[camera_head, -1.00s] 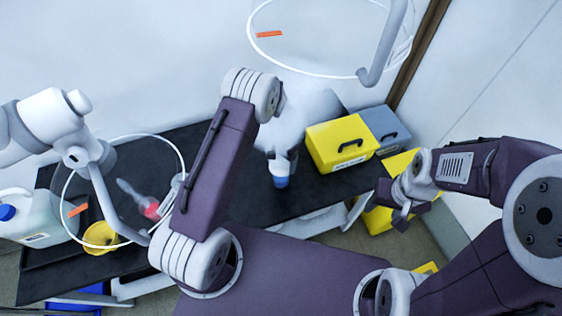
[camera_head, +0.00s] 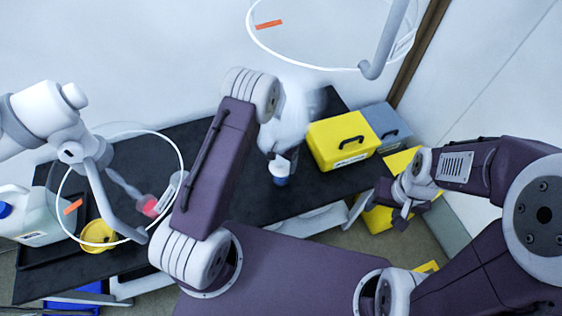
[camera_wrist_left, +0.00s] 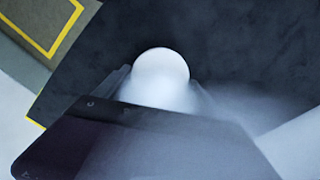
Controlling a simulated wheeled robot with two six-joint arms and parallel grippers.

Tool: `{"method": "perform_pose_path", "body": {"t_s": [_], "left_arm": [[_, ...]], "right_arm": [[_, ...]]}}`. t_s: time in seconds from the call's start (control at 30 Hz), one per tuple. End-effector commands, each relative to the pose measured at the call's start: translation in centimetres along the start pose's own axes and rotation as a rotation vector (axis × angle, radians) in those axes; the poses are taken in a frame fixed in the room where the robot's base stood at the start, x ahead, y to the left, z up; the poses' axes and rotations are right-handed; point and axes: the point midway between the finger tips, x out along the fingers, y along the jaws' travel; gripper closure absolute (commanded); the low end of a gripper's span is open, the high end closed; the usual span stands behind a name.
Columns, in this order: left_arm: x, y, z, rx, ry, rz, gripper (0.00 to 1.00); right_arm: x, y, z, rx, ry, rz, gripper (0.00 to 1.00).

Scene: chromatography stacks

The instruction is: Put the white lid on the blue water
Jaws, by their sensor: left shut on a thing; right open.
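My left gripper (camera_head: 279,160) is low over the black table and shut on a round white thing (camera_wrist_left: 161,78), which looks like the white lid. In the left wrist view it sits between the fingers and hides what is under it. In the camera_head view a small blue thing (camera_head: 281,181), probably the blue water, shows directly below the left gripper. I cannot tell whether the lid and the blue thing touch. My right gripper (camera_head: 400,205) is open and empty, to the right beyond the table's edge.
The black table (camera_head: 325,187) is clear around the left gripper. A yellow case (camera_head: 340,142) and a grey case (camera_head: 383,126) stand to the right. A jug (camera_head: 38,217), a yellow bowl (camera_head: 98,234) and a red-based flask (camera_head: 140,198) are on the left.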

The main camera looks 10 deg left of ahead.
Motion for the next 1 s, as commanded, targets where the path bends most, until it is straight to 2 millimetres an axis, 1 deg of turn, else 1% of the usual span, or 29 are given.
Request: {"method": "perform_pose_path", "body": {"t_s": [0.07, 0.27, 0.3, 0.37, 0.77, 1.0], "left_arm": [[0.4, 0.0, 0.0, 0.000, 0.000, 0.000, 0.59], [0.4, 0.0, 0.0, 0.000, 0.000, 0.000, 0.59], [0.4, 0.0, 0.0, 0.000, 0.000, 0.000, 0.15], [0.4, 0.0, 0.0, 0.000, 0.000, 0.000, 0.00], [0.2, 0.0, 0.0, 0.000, 0.000, 0.000, 0.00], [-1.8, 0.0, 0.0, 0.000, 0.000, 0.000, 0.00]], "right_arm": [[0.4, 0.0, 0.0, 0.000, 0.000, 0.000, 0.45], [0.3, 0.0, 0.0, 0.000, 0.000, 0.000, 0.45], [0.3, 0.0, 0.0, 0.000, 0.000, 0.000, 0.45], [0.3, 0.0, 0.0, 0.000, 0.000, 0.000, 0.45], [0.1, 0.0, 0.0, 0.000, 0.000, 0.000, 0.45], [-1.4, 0.0, -0.1, 0.000, 0.000, 0.000, 0.45]]}}
